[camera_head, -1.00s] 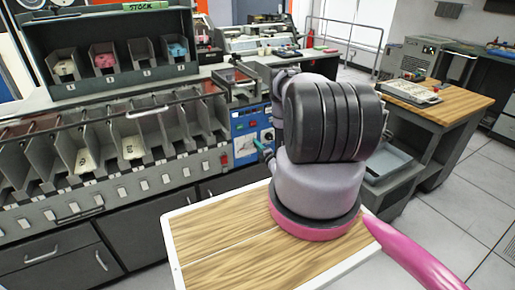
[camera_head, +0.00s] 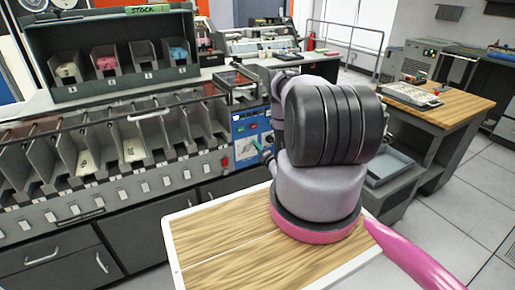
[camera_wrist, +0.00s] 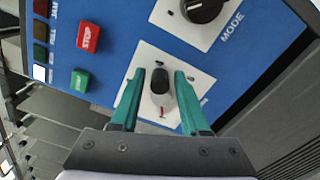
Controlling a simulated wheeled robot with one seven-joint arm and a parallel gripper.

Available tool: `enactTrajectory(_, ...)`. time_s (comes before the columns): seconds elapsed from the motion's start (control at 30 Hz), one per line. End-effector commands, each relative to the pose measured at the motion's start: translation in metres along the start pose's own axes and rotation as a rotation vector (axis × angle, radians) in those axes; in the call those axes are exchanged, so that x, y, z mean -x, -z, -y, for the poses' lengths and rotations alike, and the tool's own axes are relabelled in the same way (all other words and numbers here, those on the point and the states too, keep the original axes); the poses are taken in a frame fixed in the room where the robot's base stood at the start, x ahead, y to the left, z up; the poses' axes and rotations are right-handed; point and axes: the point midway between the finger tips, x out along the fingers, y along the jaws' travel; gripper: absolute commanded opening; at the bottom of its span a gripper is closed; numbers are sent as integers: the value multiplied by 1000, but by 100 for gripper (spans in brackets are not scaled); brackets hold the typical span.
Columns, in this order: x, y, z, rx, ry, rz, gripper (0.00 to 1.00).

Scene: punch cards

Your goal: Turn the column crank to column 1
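In the wrist view a blue panel carries a white plate with a dark-tipped, grey-bodied knob (camera_wrist: 161,90) and a small red mark below it. Its label is mostly hidden, so I cannot read whether it is the column crank. My gripper (camera_wrist: 160,78) has two teal fingers, one on each side of this knob. They stand apart, and a narrow gap seems to show beside the knob; I cannot be sure of contact. In the head view the blue panel (camera_head: 240,124) sits behind my arm, which hides part of it.
A black MODE knob (camera_wrist: 201,8) is close above right of my fingers. A red STOP button (camera_wrist: 88,37) and a green button (camera_wrist: 80,80) lie to the left. The card bins (camera_head: 128,148) stand left of the panel; a wooden-topped table (camera_head: 440,110) stands at right.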

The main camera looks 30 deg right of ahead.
Motion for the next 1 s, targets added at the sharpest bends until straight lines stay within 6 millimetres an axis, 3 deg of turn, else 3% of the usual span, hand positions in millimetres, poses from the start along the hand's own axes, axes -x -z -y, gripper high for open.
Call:
enactTrajectory(0.43,8,-1,0,-1,1,2,57)
enactTrajectory(0.8,78,-1,1,-3,3,3,57)
enactTrajectory(1.0,103,0,1,-2,2,1,57)
